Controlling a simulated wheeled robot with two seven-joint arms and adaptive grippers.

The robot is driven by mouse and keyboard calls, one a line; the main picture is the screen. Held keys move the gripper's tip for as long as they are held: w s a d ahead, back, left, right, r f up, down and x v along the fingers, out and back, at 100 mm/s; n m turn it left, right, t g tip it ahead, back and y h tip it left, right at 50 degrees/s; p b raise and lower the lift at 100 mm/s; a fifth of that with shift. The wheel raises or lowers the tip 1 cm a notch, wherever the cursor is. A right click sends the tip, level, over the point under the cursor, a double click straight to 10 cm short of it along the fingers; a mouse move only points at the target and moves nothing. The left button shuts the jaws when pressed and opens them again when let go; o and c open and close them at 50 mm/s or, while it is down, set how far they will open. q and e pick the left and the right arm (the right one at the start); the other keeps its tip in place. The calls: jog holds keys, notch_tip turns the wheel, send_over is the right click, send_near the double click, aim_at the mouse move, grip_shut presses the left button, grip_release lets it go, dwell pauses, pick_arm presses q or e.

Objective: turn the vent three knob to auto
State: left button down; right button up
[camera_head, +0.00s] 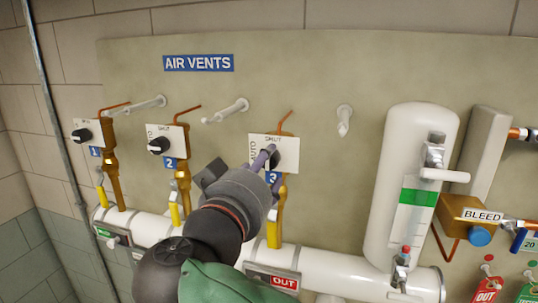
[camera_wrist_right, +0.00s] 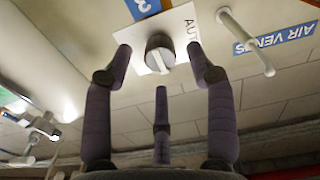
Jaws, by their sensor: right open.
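The vent three knob sits on a white plate (camera_head: 286,146) marked SHUT at the top and AUTO at its left side, above a blue 3 label (camera_head: 272,178). In the head view my right gripper (camera_head: 268,160) is in front of the plate and hides much of the knob. In the right wrist view the round grey knob (camera_wrist_right: 160,50) lies between the spread fingertips of my right gripper (camera_wrist_right: 165,60), which is open. A gap shows on both sides of the knob. I cannot tell which word its pointer faces. My left gripper is not in view.
Vents one (camera_head: 84,134) and two (camera_head: 159,145) have similar black knobs to the left. White pegs stick out of the panel, one above right of vent three (camera_head: 344,118). A white cylinder (camera_head: 412,180) stands to the right. A white pipe (camera_head: 335,272) and yellow handles lie below.

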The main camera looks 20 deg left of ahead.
aim_at(267, 163)
jog(key=shift+w+p, duration=0.4)
jog(key=shift+w, duration=1.55)
jog(key=shift+s, duration=0.1)
grip_shut()
